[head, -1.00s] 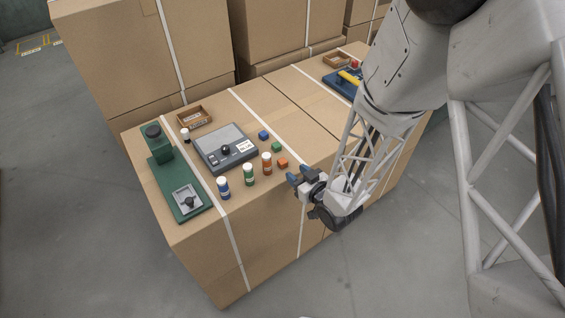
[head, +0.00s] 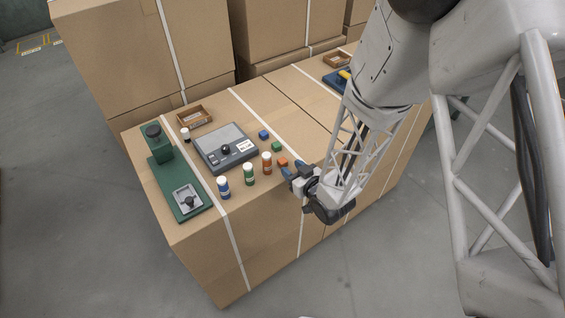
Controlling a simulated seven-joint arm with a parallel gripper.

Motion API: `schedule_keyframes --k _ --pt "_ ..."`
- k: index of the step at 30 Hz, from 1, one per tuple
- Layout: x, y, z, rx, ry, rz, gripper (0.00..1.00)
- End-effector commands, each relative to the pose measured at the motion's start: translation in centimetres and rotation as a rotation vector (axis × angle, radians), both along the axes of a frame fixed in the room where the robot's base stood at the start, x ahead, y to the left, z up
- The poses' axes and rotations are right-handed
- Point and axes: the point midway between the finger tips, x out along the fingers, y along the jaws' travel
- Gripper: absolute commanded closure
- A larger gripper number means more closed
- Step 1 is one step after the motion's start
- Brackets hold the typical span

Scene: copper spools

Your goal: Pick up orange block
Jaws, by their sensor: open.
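The orange block (head: 283,162) is a small cube on top of the cardboard box (head: 185,225), near its front edge. It sits just right of the orange bottle with a white cap. My gripper (head: 287,179) has blue fingertips, is open and empty, and is just in front of and slightly right of the orange block in the picture. The fingers appear apart from the block, though the exact gap is hard to judge.
A green block (head: 277,146) and a blue block (head: 263,134) lie behind. Orange (head: 267,163), green (head: 249,175) and blue (head: 223,188) bottles stand to the left, by a grey scale (head: 224,150). A green device (head: 180,190) and wooden tray (head: 194,116) are farther left.

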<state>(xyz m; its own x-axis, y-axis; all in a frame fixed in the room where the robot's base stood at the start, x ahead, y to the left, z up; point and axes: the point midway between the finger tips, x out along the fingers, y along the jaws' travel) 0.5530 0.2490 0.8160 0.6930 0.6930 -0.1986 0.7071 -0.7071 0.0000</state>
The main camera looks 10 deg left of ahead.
Motion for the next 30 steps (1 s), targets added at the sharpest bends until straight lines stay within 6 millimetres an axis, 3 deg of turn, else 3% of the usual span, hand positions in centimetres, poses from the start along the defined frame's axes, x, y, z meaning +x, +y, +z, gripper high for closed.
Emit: schedule_keyframes --k 21,30 --pt "3.6 3.3 -1.0 0.000 0.000 0.000 0.56" --pt "3.7 3.4 -1.1 0.000 0.000 0.000 0.56"
